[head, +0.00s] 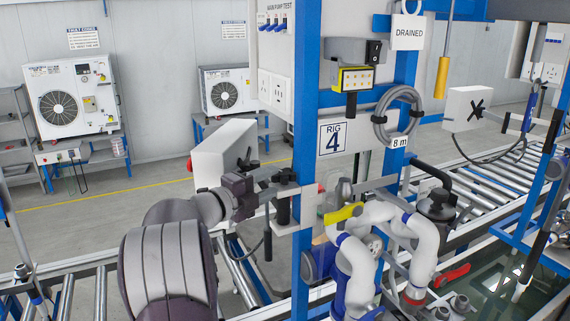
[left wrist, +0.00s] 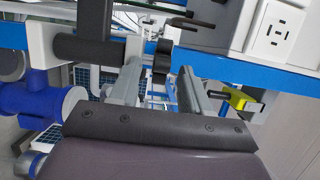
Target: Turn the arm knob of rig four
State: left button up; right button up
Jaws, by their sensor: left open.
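The rig four sign (head: 336,138) is on the blue post frame in the middle of the head view. My left gripper (head: 288,185) reaches in from the left, just left of that post and below the sign. Its jaws are open, and both grey fingers show in the left wrist view (left wrist: 160,78). A dark lobed knob (left wrist: 162,62) appears between the fingertips there; I cannot tell whether they touch it. In the head view that knob is not clearly made out behind the gripper. My right gripper is not in view.
A white box (head: 222,152) is behind my wrist. A red handle (head: 452,275) sits low at right.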

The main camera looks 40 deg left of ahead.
aim_at(284, 176)
pick_arm(q)
jog(key=w, duration=0.1)
jog(key=w+p, duration=0.1)
jog(key=w, duration=0.2)
jog(key=shift+w+d+r, duration=0.1)
jog(key=shift+w+d, duration=0.1)
jog(key=shift+d, duration=0.1)
jog(key=shift+w+d+p, duration=0.15)
jog(key=shift+w+p, duration=0.1)
jog(key=shift+p, duration=0.15)
jog(key=shift+s+d, duration=0.1)
jog(key=shift+s, duration=0.1)
jog(key=shift+w, duration=0.15)
jog(key=shift+c, duration=0.3)
jog(key=shift+w, duration=0.15)
grip_shut()
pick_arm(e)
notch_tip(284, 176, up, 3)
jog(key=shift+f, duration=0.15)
